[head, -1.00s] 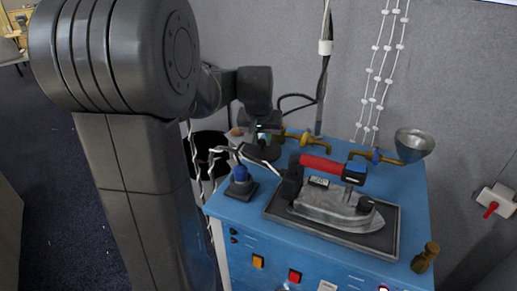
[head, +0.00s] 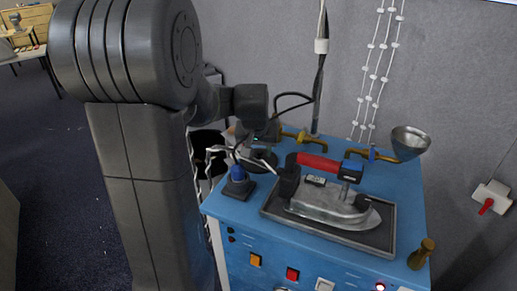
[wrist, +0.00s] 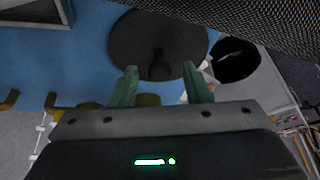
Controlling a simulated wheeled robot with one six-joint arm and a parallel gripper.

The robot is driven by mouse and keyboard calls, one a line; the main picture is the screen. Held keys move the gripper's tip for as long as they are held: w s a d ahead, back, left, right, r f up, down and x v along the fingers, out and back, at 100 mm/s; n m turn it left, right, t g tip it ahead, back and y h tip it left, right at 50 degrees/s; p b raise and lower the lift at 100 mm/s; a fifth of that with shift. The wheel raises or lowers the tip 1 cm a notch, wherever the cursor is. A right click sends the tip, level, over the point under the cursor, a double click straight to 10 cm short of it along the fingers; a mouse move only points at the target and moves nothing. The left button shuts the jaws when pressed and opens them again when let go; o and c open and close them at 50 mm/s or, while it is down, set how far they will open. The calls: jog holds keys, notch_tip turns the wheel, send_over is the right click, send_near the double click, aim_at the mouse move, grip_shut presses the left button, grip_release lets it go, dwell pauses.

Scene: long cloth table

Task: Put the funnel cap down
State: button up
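The funnel cap appears to be the dark round disc with a small knob (wrist: 157,32) in the wrist view. It seems to lie on the blue top at the back left, where it is partly hidden in the head view (head: 263,161). My gripper (wrist: 160,78) has its two green fingers spread, one on each side of the knob and clear of it. The fingertips overlap the disc's near edge in the picture; I cannot tell whether they touch it. In the head view my gripper (head: 262,138) is dark and small above the disc.
An iron with a red handle (head: 320,163) stands on a dark tray (head: 383,238) right of the disc. A blue-topped piece (head: 239,183) is in front. A metal funnel (head: 408,140) and brass pipes (head: 303,138) are behind. A black round opening (wrist: 235,60) is beside the top.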

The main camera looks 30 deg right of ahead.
aim_at(258, 152)
jog(key=shift+r, duration=0.45)
jog(key=v, duration=1.1)
jog(key=shift+s+r+b, duration=0.15)
jog(key=shift+b, duration=0.25)
jog(key=shift+a, duration=0.15)
jog(key=p+x, duration=0.1)
jog(key=x, duration=1.1)
jog(key=shift+r, duration=1.5)
